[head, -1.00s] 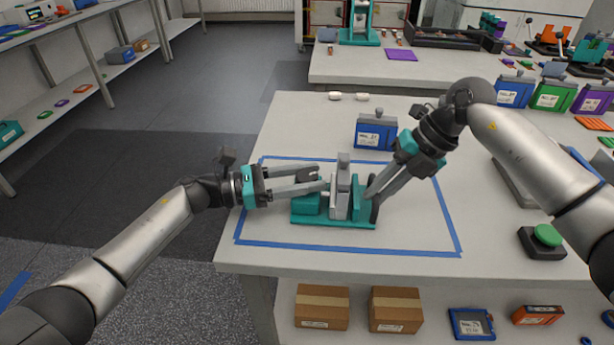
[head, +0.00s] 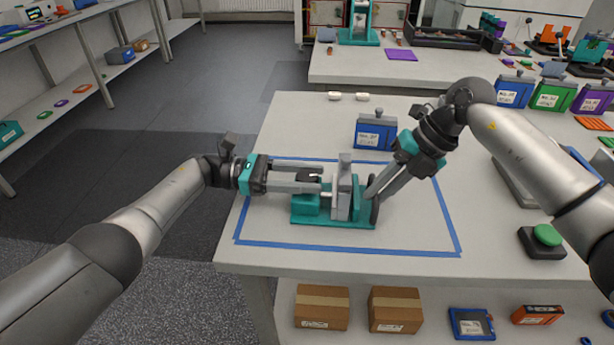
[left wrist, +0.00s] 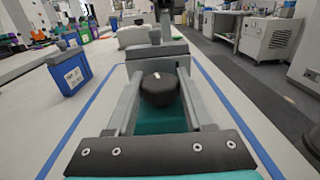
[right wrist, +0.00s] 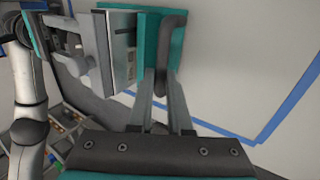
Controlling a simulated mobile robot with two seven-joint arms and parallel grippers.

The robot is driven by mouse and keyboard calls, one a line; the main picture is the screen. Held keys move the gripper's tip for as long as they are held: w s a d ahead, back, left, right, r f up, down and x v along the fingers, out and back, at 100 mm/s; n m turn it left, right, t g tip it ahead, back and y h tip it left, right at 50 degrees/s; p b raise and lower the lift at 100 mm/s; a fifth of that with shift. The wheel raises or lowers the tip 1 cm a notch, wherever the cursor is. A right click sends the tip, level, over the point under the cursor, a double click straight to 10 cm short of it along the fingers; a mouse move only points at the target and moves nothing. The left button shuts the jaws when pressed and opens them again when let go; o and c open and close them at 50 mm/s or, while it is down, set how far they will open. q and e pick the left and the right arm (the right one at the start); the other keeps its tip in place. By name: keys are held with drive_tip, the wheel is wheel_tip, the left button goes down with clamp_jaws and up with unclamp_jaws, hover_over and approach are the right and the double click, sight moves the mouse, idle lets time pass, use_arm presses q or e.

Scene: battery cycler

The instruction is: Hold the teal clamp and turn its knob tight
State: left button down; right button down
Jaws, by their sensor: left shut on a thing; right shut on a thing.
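The teal clamp (head: 305,218) stands on the table inside a blue tape outline, with grey upright plates (head: 343,205) between its teal parts. My left gripper (head: 318,180) is at the clamp's left end, its fingers on either side of the black knob (left wrist: 159,92), which has a white mark on top in the left wrist view. It is shut on the knob. My right gripper (head: 371,193) reaches down to the clamp's right end and is shut on its dark curved handle (head: 376,213). The right wrist view shows that handle (right wrist: 163,65) between the fingers.
A blue labelled unit (head: 374,135) stands behind the clamp. A green button box (head: 543,241) is at the right.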

sight(307, 176)
use_arm(q)
drive_tip(key=shift+s+f, duration=0.1)
drive_tip(key=shift+s, duration=0.05)
drive_tip(key=shift+c, duration=1.4)
unclamp_jaws()
drive_tip(key=shift+r, duration=5.1)
